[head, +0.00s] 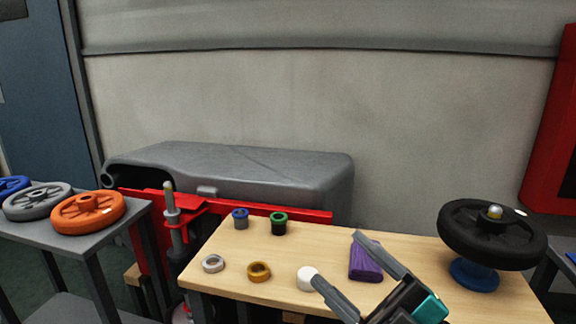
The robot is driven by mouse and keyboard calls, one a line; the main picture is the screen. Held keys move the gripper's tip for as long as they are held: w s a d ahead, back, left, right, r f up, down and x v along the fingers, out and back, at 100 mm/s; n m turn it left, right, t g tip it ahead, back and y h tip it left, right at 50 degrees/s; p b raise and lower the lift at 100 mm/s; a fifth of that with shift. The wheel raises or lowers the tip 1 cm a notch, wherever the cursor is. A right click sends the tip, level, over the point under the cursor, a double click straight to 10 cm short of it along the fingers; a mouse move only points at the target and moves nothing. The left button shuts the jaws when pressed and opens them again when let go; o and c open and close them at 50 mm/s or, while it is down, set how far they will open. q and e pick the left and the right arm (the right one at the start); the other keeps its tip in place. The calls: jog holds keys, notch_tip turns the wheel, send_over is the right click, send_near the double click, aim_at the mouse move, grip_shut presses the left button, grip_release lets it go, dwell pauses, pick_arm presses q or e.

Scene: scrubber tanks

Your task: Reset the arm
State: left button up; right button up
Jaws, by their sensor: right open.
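My right gripper (336,257) reaches in from the bottom right, over the front of the wooden table (330,240). Its two grey fingers are spread apart, with nothing seen held between them. One finger overlaps a purple ridged object (366,266), hiding part of it. The other finger's tip is close to a small white round piece (307,279); I cannot tell whether they touch. My left gripper does not show.
The table also holds a blue bushing (240,218), a green-topped bushing (279,224), a silver ring (213,264), a gold ring (259,272) and a black wheel (491,236) on a blue stand (473,275). An orange wheel (88,213) lies on the left cart.

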jog(key=w+d+f+m+t+h, duration=0.1)
jog(key=d+f+m+h, duration=0.2)
jog(key=f+m+h, duration=0.5)
jog(key=d+f+m+t+h, duration=0.1)
jog(key=d+f+m+h, duration=0.2)
jog(key=f+m+h, duration=0.6)
jog(key=s+f+m+g+y, duration=0.1)
jog(key=s+f+g, duration=0.2)
jog(key=s+f, duration=0.3)
jog(key=s+f+m+g, duration=0.2)
jog(key=s+f+g, duration=0.1)
jog(key=f, duration=0.6)
pick_arm(q)
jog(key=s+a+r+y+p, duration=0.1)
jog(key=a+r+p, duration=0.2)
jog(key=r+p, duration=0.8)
jog(key=p, duration=0.5)
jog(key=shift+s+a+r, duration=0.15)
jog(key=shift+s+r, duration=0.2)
pick_arm(e)
jog(key=d+r+h, duration=0.1)
jog(key=d+r, duration=0.3)
jog(key=r, duration=0.8)
jog(key=shift+s+r+t, duration=0.3)
jog(key=shift+s+t, duration=0.1)
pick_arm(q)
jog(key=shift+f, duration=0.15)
pick_arm(e)
jog(key=shift+f, duration=0.1)
